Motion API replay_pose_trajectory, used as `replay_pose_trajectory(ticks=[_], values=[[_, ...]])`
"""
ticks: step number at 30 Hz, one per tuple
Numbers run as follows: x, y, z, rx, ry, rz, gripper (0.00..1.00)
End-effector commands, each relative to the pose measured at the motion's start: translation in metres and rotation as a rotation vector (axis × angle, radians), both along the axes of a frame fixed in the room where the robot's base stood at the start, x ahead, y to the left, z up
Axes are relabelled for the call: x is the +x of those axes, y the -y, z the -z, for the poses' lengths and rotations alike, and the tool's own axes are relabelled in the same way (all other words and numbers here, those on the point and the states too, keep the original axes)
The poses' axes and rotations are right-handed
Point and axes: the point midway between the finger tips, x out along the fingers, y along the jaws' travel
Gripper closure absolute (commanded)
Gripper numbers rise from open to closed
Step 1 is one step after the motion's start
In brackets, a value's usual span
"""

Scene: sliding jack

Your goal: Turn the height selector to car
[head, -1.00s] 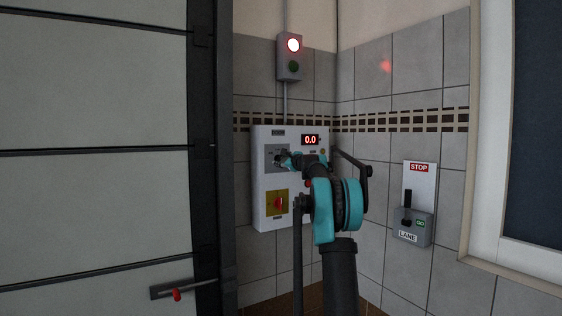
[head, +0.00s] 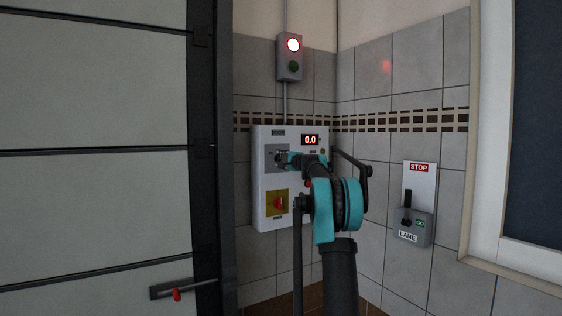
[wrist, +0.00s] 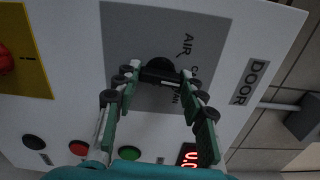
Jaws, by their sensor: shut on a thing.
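The height selector is a black knob (wrist: 160,66) on a grey plate (wrist: 210,30), seen in the wrist view. The label AIR stands by it, and other lettering beside the knob is partly hidden by my fingers. My gripper (wrist: 160,76) is shut on the knob, one finger on each side. In the head view my gripper (head: 284,158) reaches the grey plate (head: 271,166) at the upper left of the white control box (head: 258,190). The knob's exact pointing direction is hard to read.
A red knob on a yellow plate (head: 277,204) sits below the selector. The display (head: 310,140) reads 0.0. The signal's red lamp (head: 293,45) is lit. A lane lever box (head: 413,225) is on the right wall, and a large door (head: 95,200) at left.

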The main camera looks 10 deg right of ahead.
Motion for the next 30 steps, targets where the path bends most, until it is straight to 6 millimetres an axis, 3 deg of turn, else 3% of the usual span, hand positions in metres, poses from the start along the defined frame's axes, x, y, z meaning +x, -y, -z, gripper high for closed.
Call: replay_pose_trajectory(ticks=[22, 23, 27, 30], values=[[-0.0001, -0.0008, 0.0008, -0.095, 0.027, -0.002, 0.88], [-0.0001, -0.0008, 0.0008, -0.095, 0.027, -0.002, 0.58], [-0.0001, -0.0006, 0.0006, -0.094, 0.026, -0.001, 0.41], [0.0, -0.0005, 0.0005, -0.094, 0.026, -0.001, 0.38]])
